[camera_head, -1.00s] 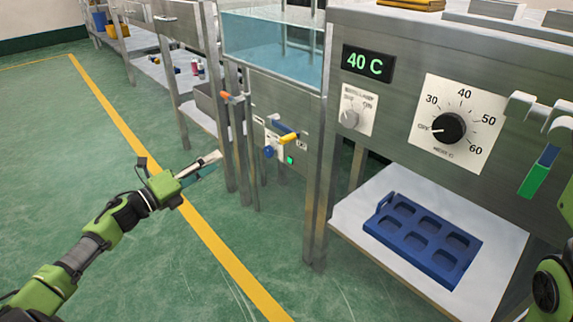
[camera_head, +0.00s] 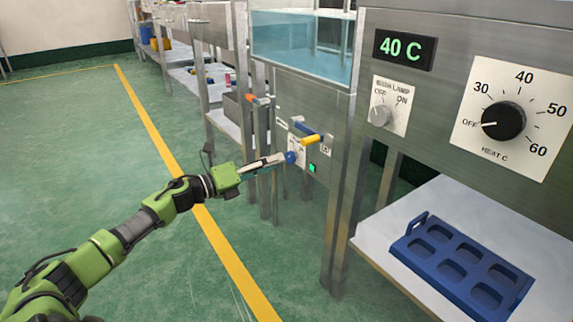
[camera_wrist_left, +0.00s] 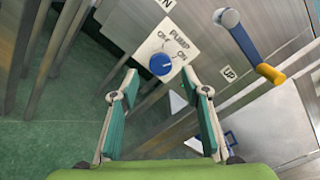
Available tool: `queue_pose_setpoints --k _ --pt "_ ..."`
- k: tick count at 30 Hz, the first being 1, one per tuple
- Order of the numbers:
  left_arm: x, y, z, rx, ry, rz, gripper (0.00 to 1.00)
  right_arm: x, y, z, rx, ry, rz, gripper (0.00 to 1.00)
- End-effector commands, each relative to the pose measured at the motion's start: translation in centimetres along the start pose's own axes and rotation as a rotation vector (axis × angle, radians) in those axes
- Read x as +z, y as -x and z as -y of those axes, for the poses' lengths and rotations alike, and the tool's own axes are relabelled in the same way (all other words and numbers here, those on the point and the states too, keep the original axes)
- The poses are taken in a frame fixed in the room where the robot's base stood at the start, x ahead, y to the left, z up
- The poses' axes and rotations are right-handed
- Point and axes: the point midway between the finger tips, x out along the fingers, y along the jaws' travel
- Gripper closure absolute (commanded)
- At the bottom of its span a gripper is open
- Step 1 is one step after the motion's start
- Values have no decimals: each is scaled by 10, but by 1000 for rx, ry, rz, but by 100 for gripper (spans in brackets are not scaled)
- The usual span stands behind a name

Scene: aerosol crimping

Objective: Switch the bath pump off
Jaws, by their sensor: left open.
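The bath pump control is a round blue knob (camera_head: 290,157) on a small white plate on the steel front below the water bath. In the left wrist view the knob (camera_wrist_left: 161,64) sits on a plate marked PUMP, OFF and ON. A small white mark shows on its right side, roughly toward ON. A green light (camera_head: 312,168) is lit beside it. My left gripper (camera_head: 280,159) is in front of the knob. In the left wrist view its fingers (camera_wrist_left: 163,84) are open, with the knob just beyond and between the tips, apparently not held. My right gripper is out of view.
A lever with a yellow handle (camera_head: 312,139) sticks out just above the knob, on the right in the wrist view. Steel legs stand nearby. A blue tray (camera_head: 460,262) lies on the lower shelf at right. The green floor at left is clear.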

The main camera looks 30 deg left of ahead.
Motion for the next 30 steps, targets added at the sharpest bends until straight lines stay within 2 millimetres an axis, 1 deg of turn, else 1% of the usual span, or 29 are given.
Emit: queue_pose_setpoints --k 1,6,13,18,27,28,29,30 --pt "0 -7 -1 -3 -3 3 58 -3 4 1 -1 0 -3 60" --pt "0 -28 0 -3 -2 3 58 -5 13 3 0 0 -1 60" --pt "0 -48 0 -2 0 2 58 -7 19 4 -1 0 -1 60" --pt "0 -55 0 -1 0 1 58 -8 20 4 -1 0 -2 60" --pt "0 -56 0 0 0 0 58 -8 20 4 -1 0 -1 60" --pt "0 -56 0 0 0 0 63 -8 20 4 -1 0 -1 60" --pt "0 -56 0 0 0 0 71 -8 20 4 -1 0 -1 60" --pt "0 -56 0 0 0 0 81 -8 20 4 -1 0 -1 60"
